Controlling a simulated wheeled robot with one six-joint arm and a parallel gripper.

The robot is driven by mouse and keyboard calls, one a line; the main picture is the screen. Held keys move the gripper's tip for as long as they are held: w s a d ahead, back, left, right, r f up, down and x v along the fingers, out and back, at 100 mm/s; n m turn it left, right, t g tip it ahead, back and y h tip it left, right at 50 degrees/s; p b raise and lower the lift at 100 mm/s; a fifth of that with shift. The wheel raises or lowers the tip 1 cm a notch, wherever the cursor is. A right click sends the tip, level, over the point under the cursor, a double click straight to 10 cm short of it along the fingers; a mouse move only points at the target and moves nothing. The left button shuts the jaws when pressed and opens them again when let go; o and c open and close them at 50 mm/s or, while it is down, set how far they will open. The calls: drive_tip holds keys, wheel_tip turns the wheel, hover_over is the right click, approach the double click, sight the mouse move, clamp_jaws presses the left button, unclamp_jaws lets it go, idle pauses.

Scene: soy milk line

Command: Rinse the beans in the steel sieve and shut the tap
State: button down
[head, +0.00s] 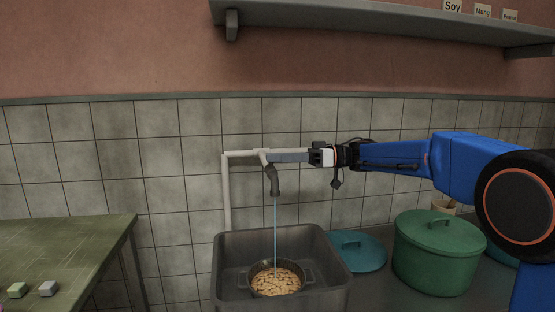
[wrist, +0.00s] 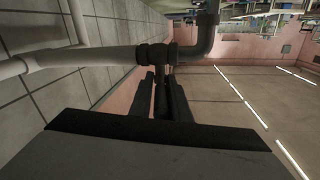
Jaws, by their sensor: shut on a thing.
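The tap (head: 274,182) sticks out from a pale pipe, and a thin stream of water (head: 275,232) runs down from it. The stream falls into the sieve (head: 308,274), a dark round pan with side handles inside the sink. Tan beans (head: 277,285) fill the sieve. My gripper (head: 268,156) reaches in from the right at the tap's top. In the wrist view its dark fingers (wrist: 162,90) are shut on the thin dark tap lever (wrist: 163,76), below the black pipe joint. The fingers hide most of the lever.
The metal sink (head: 228,268) stands below the tap. To its right are a teal lid (head: 358,252) and a green lidded pot (head: 437,256). A green table (head: 70,250) with two small blocks is at left. A shelf (head: 380,20) runs above.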

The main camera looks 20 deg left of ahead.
drive_tip(key=shift+n+g+h, duration=0.4)
drive_tip(key=shift+n+g, duration=0.3)
drive_tip(key=shift+g, duration=0.1)
drive_tip(key=shift+a+r+g+h, duration=0.1)
drive_tip(key=shift+g+h, duration=0.2)
drive_tip(key=shift+g, duration=0.1)
drive_tip(key=c, duration=1.7)
unclamp_jaws()
drive_tip(key=shift+c, duration=0.2)
drive_tip(key=shift+w, duration=0.1)
drive_tip(key=v, duration=1.7)
drive_tip(key=shift+d, duration=0.25)
